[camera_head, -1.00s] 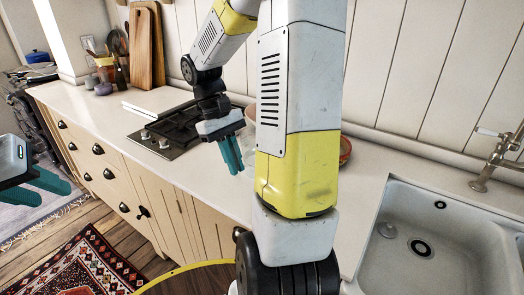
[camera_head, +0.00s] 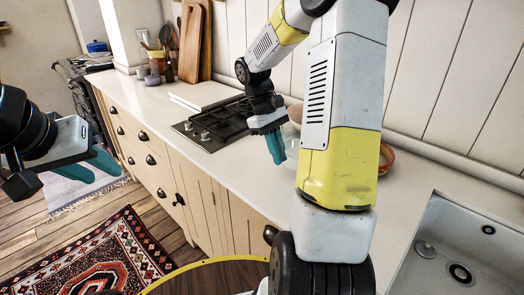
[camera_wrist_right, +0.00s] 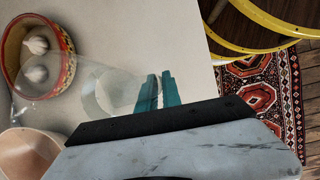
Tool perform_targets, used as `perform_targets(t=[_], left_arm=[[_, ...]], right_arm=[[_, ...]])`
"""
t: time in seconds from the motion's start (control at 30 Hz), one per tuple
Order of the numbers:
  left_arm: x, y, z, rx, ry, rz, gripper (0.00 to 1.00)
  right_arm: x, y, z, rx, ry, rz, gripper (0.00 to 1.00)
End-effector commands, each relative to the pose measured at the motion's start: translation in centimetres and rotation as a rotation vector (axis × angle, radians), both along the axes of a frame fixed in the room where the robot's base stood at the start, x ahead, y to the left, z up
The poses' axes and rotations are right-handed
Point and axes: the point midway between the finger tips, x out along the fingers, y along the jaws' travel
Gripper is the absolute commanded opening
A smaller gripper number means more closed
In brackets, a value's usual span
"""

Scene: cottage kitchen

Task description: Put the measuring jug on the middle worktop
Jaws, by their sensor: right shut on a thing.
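The measuring jug (camera_wrist_right: 112,88) is clear glass and shows in the right wrist view, lying across the picture beside the teal fingers. My right gripper (camera_head: 275,148) is shut on it at the worktop; the fingers also show in the right wrist view (camera_wrist_right: 158,94). In the head view my right arm hides most of the jug. Whether it touches the worktop is hard to tell. The pale worktop (camera_head: 150,103) runs from the hob side towards the sink. My left gripper (camera_head: 92,168) is empty, fingers a little apart, over the floor at the left.
A red patterned bowl with garlic (camera_wrist_right: 68,62) and a pinkish bowl (camera_wrist_right: 28,152) stand close to the jug. A black hob (camera_head: 215,124), chopping boards (camera_head: 192,42) and a sink (camera_head: 450,245) are along the worktop.

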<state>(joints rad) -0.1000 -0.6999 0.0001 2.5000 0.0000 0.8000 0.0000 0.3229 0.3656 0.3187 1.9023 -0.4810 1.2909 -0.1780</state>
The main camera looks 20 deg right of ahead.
Motion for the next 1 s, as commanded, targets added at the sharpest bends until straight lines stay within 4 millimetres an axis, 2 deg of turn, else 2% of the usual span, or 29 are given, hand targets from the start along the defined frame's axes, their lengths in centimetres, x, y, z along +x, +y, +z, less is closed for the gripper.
perform_targets(t=[0.1, 0.2, 0.33, 0.53, 0.9, 0.93, 1.0], left_arm=[[0.0, 0.0, 0.0, 0.0, 0.0, 0.0, 0.36], [0.0, 0.0, 0.0, 0.0, 0.0, 0.0, 0.36], [0.0, 0.0, 0.0, 0.0, 0.0, 0.0, 0.36], [0.0, 0.0, 0.0, 0.0, 0.0, 0.0, 0.36], [0.0, 0.0, 0.0, 0.0, 0.0, 0.0, 0.36], [0.0, 0.0, 0.0, 0.0, 0.0, 0.0, 0.36], [0.0, 0.0, 0.0, 0.0, 0.0, 0.0, 0.36]], right_arm=[[1.6, -0.3, -0.1, 0.0, -0.001, -0.001, 0.0], [2.1, -0.4, -0.2, -0.001, -0.001, -0.001, 0.0], [2.1, -0.4, -1.1, -0.002, 0.003, 0.001, 0.0], [2.1, -0.4, -3.6, -0.001, 0.002, 0.001, 0.0], [2.1, -0.3, -3.9, -0.001, 0.001, 0.0, 0.0], [2.1, -0.3, -4.0, 0.0, 0.001, 0.0, 0.13], [2.1, -0.3, -4.0, 0.0, 0.001, 0.0, 0.27]])
